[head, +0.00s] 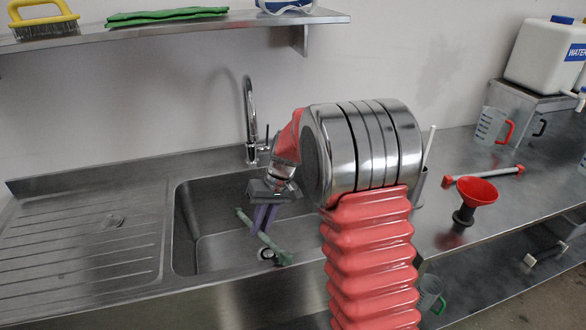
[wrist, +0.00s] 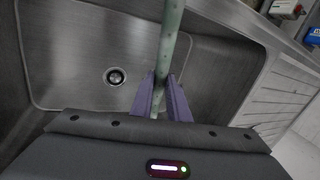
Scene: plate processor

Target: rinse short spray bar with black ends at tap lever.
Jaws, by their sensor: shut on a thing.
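My gripper (head: 265,214) is shut on a pale green spray bar (head: 262,237) and holds it over the sink basin (head: 208,222). The bar is tilted, and its near end (head: 284,259) looks dark green rather than clearly black. In the wrist view the bar (wrist: 171,40) runs up between the purple fingers (wrist: 160,100), with small dark spots along it; its upper end is out of frame. The tap (head: 249,105) stands behind the basin, its lever (head: 265,147) low on its right side. The tap is behind my gripper. No water shows.
A shelf (head: 170,27) hangs above. The drain (wrist: 115,76) is uncovered.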

